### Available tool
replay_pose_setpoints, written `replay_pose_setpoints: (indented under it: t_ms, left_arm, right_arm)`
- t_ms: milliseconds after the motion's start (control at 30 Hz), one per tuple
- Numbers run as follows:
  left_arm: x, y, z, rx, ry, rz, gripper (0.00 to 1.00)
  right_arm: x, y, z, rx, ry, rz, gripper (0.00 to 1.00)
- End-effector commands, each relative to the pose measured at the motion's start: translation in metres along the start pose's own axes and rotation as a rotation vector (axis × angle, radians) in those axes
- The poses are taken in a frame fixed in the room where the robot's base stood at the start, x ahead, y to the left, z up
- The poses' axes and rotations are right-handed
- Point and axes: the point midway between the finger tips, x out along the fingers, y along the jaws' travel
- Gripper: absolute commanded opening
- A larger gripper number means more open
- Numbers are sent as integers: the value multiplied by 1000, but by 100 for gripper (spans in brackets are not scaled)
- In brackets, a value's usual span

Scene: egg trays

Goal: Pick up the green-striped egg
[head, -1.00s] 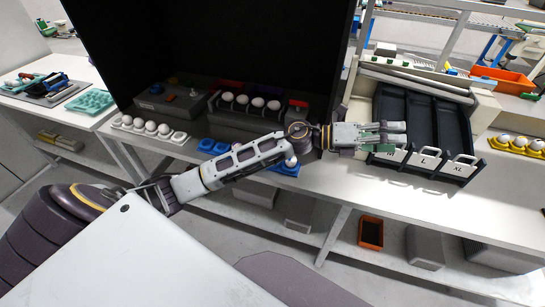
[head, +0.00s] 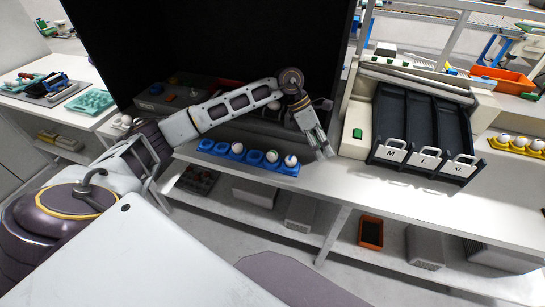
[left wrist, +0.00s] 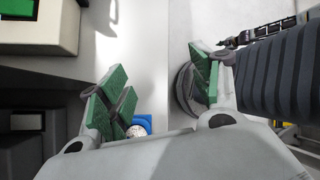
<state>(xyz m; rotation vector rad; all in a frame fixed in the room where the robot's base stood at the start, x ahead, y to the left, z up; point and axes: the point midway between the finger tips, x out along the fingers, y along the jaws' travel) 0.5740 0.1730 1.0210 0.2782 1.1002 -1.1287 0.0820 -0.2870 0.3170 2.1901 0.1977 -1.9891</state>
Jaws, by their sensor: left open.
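A blue egg tray (head: 222,149) lies along the front of the white table in the head view. Three eggs sit in it: a whitish egg (head: 237,147), an egg with green marking (head: 271,156), which looks like the green-striped egg, and an egg with coloured marks (head: 291,160) at the right end. My left gripper (head: 325,150) is just right of the tray, pointing down, open and empty. In the left wrist view its green-padded fingers (left wrist: 163,95) are apart. A speckled egg (left wrist: 135,131) and a blue tray corner (left wrist: 144,120) show partly behind one finger. My right gripper is not in view.
A black sorter (head: 400,110) with M, L and XL lanes stands to the right, beside a green button (head: 357,133). A yellow egg tray (head: 510,147) is at the far right. A black hood (head: 220,45) rises behind my arm.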

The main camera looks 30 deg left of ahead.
Motion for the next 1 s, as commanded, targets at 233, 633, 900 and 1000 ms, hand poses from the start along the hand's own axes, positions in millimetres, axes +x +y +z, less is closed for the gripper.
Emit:
replay_pose_setpoints:
  t_ms: [233,633,900,1000]
  left_arm:
    - [-58,45,-56,-18,263,136,64]
    - [-125,72,-108,-85,499,235,64]
    - [-125,72,-109,-86,501,235,64]
    - [-124,72,-109,-86,501,235,64]
  right_arm:
    - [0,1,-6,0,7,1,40]
    - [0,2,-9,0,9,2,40]
    - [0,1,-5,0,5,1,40]
    - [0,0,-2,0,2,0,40]
